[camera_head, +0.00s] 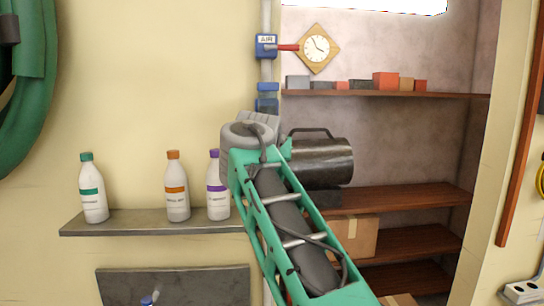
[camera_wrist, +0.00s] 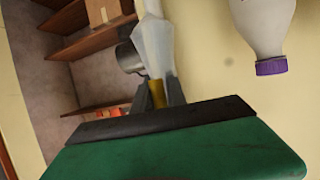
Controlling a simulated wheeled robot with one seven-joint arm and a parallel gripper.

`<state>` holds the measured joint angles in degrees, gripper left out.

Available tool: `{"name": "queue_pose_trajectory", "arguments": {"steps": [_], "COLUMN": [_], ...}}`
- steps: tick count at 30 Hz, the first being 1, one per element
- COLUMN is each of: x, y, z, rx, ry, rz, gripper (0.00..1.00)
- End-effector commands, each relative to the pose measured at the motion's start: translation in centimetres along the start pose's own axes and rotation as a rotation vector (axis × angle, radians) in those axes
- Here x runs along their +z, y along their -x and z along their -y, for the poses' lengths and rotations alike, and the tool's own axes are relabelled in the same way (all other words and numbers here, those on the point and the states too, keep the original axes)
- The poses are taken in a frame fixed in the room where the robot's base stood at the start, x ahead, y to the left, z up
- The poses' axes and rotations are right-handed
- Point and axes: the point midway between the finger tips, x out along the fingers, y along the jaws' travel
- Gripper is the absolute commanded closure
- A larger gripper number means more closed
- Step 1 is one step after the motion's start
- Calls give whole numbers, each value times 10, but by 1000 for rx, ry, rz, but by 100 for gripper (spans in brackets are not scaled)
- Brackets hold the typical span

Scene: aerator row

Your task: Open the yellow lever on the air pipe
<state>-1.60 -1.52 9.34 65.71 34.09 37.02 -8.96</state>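In the wrist view, a yellow lever (camera_wrist: 157,93) shows as a narrow strip between the two dark fingers of my gripper (camera_wrist: 159,92). The fingers are close together, one on each side of it, with no clear gap seen. A pale grey-white shape (camera_wrist: 152,42), seemingly the pipe or its fitting, lies just beyond. In the head view, the grey air pipe (camera_head: 266,14) runs down the wall. My arm hides its lower part, the yellow lever and my gripper. A blue valve labelled AIR (camera_head: 266,45) with a red lever (camera_head: 284,47) pointing right sits higher on the pipe.
Three white bottles, capped green (camera_head: 93,190), orange (camera_head: 177,190) and purple (camera_head: 217,190), stand on a grey shelf (camera_head: 150,223) left of my arm. A dark canister (camera_head: 325,165) and wooden shelves (camera_head: 410,205) are at right. A green hose (camera_head: 30,110) hangs far left.

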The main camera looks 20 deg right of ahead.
Motion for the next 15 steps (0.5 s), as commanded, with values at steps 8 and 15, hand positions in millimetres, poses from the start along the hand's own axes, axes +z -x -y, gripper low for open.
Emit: {"name": "queue_pose_trajectory", "arguments": {"steps": [8, 15], "x": [-1, -2], "y": [0, 4], "z": [-1, -1], "rx": [1, 0], "ry": [0, 1], "rz": [-3, -6], "gripper": [64, 64]}}
